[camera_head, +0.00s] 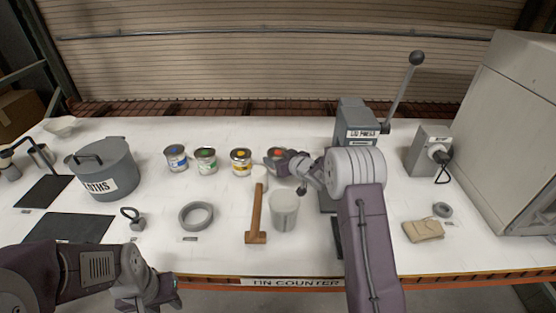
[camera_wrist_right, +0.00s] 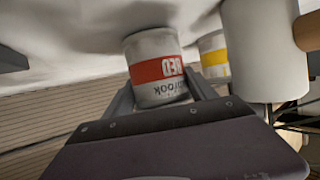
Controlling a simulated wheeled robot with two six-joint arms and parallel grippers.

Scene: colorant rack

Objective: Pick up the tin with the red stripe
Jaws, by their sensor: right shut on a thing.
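The tin with the red stripe (camera_wrist_right: 157,68) sits between the fingers of my right gripper (camera_wrist_right: 160,98) in the right wrist view, its red band and lettering showing. In the head view the tin (camera_head: 277,152) is partly hidden by my right gripper (camera_head: 287,164), which is shut on it. It stands at the right end of a row of tins, and I cannot tell whether it is off the counter. My left gripper (camera_head: 164,294) is at the front left, off the counter's front edge and away from the tins. Its jaws are not clear.
Yellow (camera_head: 241,162), green (camera_head: 206,161) and blue (camera_head: 176,158) tins stand to the left. The lid press (camera_head: 357,122) stands close on the right. A grey ring (camera_head: 196,216) lies left of centre.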

